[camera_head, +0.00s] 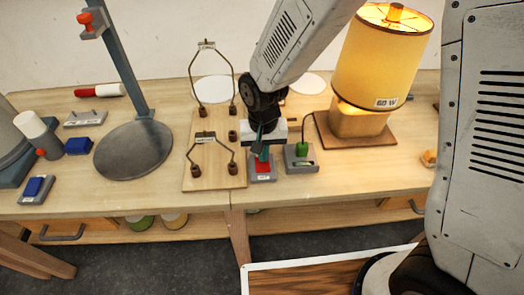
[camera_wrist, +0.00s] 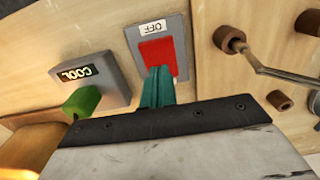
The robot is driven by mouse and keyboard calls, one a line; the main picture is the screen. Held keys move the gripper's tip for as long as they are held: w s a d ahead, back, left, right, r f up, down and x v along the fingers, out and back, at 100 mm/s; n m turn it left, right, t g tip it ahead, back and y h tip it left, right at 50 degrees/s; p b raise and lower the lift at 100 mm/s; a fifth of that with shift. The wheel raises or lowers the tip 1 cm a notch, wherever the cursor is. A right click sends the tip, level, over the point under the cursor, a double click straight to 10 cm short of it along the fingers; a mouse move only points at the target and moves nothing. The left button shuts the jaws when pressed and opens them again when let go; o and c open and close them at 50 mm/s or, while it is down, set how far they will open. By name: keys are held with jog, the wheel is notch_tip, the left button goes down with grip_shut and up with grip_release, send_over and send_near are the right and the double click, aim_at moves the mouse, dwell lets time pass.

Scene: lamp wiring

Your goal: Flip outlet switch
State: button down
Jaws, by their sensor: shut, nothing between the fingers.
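The outlet switch is a red rocker (camera_wrist: 158,58) on a grey plate (camera_wrist: 132,35) labelled OFF in the wrist view. In the head view the red rocker (camera_head: 263,165) sits on its grey base near the table's front edge. My gripper (camera_wrist: 158,75) is shut and empty. Its teal fingertips are at the red rocker and cover part of it in the wrist view; I cannot tell whether they touch. In the head view my gripper (camera_head: 264,154) points down over the red rocker and hides part of it.
A grey box (camera_head: 298,165) labelled COOL with a green plug (camera_wrist: 83,101) stands just beside the switch. A lit lamp (camera_head: 380,60) labelled 60 W stands to the right. A wooden board (camera_head: 212,182) with wire harps lies to the left.

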jog(key=shift+s+r, duration=0.2)
jog(key=shift+s, duration=0.35)
jog(key=shift+r, duration=0.1)
notch_tip(320, 180, up, 14)
jog(key=w, duration=0.2)
jog(key=shift+f, duration=0.2)
dwell(0.3)
